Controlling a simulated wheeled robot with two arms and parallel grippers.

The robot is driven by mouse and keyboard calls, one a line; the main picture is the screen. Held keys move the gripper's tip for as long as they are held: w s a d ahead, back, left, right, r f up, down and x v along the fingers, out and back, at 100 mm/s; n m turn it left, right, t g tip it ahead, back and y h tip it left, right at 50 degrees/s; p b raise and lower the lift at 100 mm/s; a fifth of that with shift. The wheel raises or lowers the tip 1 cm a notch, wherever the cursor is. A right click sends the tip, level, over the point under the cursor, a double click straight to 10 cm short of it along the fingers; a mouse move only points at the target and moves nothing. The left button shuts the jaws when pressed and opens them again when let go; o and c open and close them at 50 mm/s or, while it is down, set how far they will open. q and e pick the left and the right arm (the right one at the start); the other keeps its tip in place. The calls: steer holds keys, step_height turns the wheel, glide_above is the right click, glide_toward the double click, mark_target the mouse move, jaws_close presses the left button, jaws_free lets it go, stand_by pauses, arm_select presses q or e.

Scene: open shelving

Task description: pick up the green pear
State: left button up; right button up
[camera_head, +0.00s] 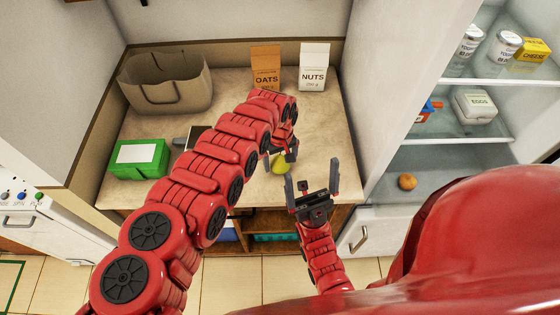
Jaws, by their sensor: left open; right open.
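The green pear (281,164) lies on the beige counter (325,122) near its front edge; it looks yellow-green. My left arm reaches in from the left across the counter, and its gripper (283,158) is right at the pear, partly hidden by its own wrist. The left gripper is open; whether a finger touches the pear cannot be told. My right gripper (312,180) is open and empty, to the right of the pear, near the counter's front edge, with its fingers pointing up in the picture.
An orange oats box (266,66) and a white nuts box (313,67) stand at the back. A beige bag (166,84) and green box (139,158) are at left. A dark object is partly hidden behind my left arm. Open fridge shelves (465,140) are at right.

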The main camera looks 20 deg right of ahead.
arm_select(q)
steer(key=shift+f, duration=0.7)
steer(key=shift+a, duration=0.1)
steer(key=c, duration=1.4)
